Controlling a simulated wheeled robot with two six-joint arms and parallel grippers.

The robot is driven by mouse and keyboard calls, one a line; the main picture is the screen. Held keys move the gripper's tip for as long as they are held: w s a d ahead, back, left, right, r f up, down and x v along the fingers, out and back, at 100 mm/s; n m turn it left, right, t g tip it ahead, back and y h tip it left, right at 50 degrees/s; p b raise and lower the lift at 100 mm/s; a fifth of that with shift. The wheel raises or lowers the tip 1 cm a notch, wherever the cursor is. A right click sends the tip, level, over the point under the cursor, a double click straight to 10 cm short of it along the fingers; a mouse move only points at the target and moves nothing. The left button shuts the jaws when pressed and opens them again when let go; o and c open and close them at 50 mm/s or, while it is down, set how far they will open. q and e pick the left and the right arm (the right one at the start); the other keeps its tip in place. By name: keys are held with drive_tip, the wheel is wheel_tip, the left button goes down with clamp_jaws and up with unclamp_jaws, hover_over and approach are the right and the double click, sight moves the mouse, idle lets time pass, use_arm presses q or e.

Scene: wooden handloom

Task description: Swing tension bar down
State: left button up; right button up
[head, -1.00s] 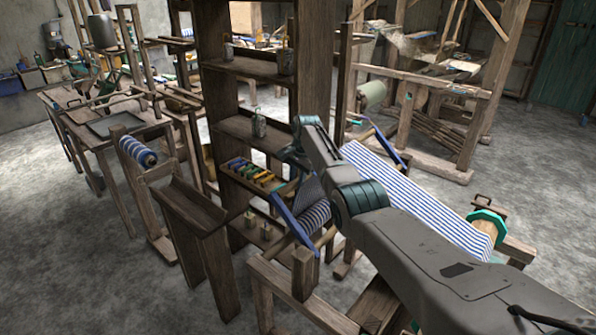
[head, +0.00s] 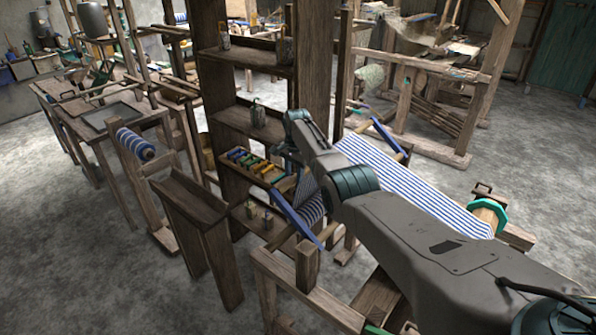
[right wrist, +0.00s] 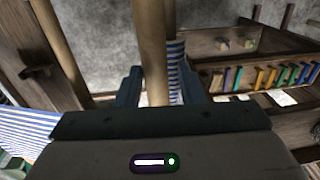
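The loom's striped blue-and-white cloth (head: 415,190) runs across the head view to a roller with a green wheel. Two blue side arms show, a near one (head: 296,220) and a far one (head: 388,135), both slanted. In the right wrist view a round wooden bar (right wrist: 150,45), seemingly the tension bar, passes between the fingers of my right gripper (right wrist: 159,88). The fingers are apart, with a gap beside the bar. In the head view my right gripper (head: 284,155) is small and partly hidden by its own wrist. My left gripper is out of view.
A wooden shelf (head: 236,125) with jars stands just behind the gripper. Its tray of coloured spools (head: 255,168) is close by. A wooden post (head: 308,265) rises at the near side. Open floor (head: 90,250) lies at the left.

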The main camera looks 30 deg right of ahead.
drive_tip(key=shift+o, duration=1.4)
drive_tip(key=shift+w+a+f, duration=0.5)
drive_tip(key=shift+w+f, duration=0.25)
drive_tip(key=shift+f, duration=0.05)
use_arm(q)
drive_tip(key=shift+w+a+f, duration=0.1)
drive_tip(key=shift+w, duration=0.25)
use_arm(e)
drive_tip(key=shift+d+r, duration=0.25)
drive_tip(key=shift+d, duration=0.05)
drive_tip(key=shift+r, duration=0.15)
use_arm(q)
wheel_tip(320, 180, down, 3)
drive_tip(key=b, duration=0.2)
drive_tip(key=shift+b, duration=0.3)
use_arm(e)
wheel_tip(320, 180, up, 10)
drive_tip(key=shift+s+d, duration=0.2)
drive_tip(key=shift+s, duration=0.25)
